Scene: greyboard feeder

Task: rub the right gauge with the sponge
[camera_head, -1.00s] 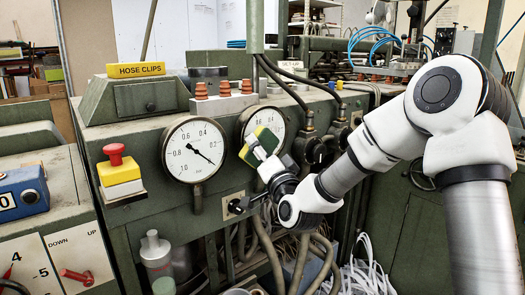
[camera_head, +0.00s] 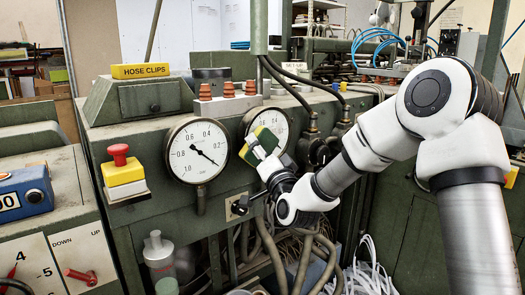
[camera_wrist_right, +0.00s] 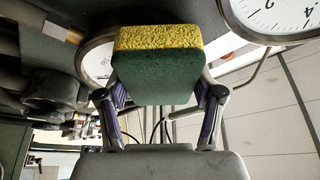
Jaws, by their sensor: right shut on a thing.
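The right gauge (camera_head: 279,118) is a round white dial on the green machine, partly hidden behind the sponge. The sponge (camera_head: 265,139) is a yellow and green block. It covers the lower left of the dial; I cannot tell whether it touches the glass. My right gripper (camera_head: 262,153) is shut on the sponge. In the right wrist view the sponge (camera_wrist_right: 158,70) sits between both fingers (camera_wrist_right: 160,97), green side toward the camera, with part of the right gauge (camera_wrist_right: 93,66) behind it. My left gripper is out of view.
The left gauge (camera_head: 198,150) is close to the left of the sponge. A red button on a yellow box (camera_head: 122,172) sits farther left. Black hoses (camera_head: 290,88) and valve fittings (camera_head: 316,148) are close on the right. Orange-capped fittings (camera_head: 228,90) stand above the gauges.

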